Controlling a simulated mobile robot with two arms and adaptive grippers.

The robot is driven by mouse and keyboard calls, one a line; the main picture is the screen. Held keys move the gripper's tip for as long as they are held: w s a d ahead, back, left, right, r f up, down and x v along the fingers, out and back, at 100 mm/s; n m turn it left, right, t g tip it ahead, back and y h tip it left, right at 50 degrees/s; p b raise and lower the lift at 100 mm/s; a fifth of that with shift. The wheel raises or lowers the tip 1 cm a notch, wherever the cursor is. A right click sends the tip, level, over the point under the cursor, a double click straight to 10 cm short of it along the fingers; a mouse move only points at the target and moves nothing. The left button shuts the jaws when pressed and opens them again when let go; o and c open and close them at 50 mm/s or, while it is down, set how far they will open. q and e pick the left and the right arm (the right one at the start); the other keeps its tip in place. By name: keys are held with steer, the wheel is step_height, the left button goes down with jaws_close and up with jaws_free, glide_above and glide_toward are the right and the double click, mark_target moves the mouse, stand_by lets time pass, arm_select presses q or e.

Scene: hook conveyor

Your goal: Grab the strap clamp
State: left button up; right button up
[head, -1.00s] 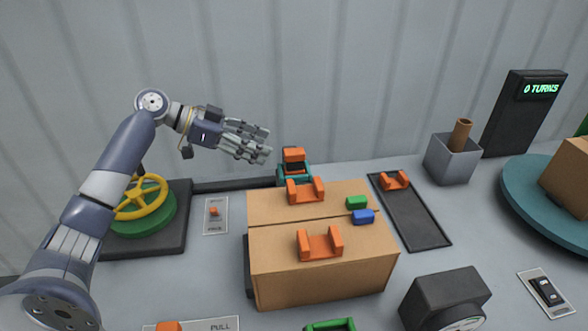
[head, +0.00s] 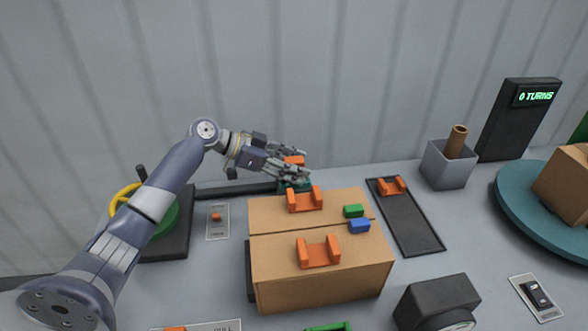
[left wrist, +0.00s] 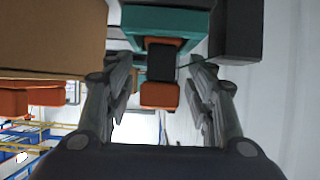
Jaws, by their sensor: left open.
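The strap clamp, which I take to be the teal and orange piece behind the cardboard box, shows its orange top (head: 293,160) in the head view. Gaps show beside the orange end. My right gripper is not in view.
A cardboard box (head: 345,275) stands in front, with orange brackets (head: 318,252) and green and blue blocks (head: 359,226) on top. A black strip (head: 412,228) with another orange bracket lies to the right. A yellow handwheel (head: 124,200) is at left.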

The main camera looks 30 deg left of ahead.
arm_select(q)
jaws_close()
steer(key=shift+r, duration=0.1)
